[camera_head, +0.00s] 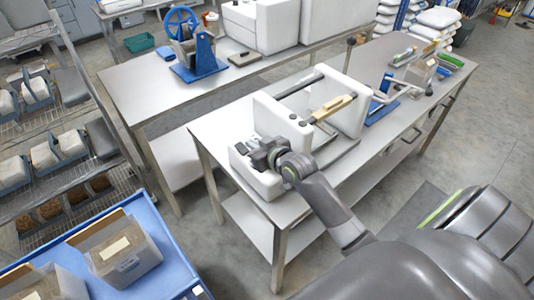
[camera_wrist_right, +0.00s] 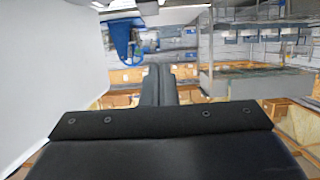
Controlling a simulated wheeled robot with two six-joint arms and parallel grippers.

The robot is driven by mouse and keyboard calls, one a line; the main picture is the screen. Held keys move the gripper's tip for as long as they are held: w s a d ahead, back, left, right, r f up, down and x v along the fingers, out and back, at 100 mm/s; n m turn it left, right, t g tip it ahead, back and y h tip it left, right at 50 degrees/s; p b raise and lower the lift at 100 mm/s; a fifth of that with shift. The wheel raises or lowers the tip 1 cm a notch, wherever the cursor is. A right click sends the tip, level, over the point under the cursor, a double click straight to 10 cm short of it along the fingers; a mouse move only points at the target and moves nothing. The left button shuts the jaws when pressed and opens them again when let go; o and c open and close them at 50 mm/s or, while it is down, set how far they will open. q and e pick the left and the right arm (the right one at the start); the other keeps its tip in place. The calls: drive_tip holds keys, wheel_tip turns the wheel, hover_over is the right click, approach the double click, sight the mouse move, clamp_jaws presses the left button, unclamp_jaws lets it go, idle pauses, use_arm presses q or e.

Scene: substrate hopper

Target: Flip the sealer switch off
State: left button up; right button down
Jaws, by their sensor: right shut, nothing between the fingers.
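The sealer (camera_head: 285,123) is a white machine with a long sealing arm, standing on the steel bench. Its low white control box (camera_head: 268,186) sits at the front left of the bench. My right gripper (camera_head: 256,152) is over this box, with its fingers shut and empty. The closed fingers also show in the right wrist view (camera_wrist_right: 158,82), with a plain white surface, probably part of the sealer, at the left. I cannot make out the switch; the gripper and wrist cover part of the box top. My left gripper is not in view.
The steel bench (camera_head: 222,123) also bears a blue-based tool (camera_head: 382,108) to the right. A second bench behind holds a blue wheel device (camera_head: 200,62). Wire shelves stand left. A blue cart (camera_head: 160,237) with clear tubs is at the lower left.

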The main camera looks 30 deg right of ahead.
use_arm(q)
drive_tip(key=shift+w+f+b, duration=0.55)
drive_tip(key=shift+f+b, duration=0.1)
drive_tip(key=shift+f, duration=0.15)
use_arm(e)
drive_tip(key=v, duration=0.5)
drive_tip(key=shift+s+f, duration=0.15)
drive_tip(key=shift+s, duration=0.3)
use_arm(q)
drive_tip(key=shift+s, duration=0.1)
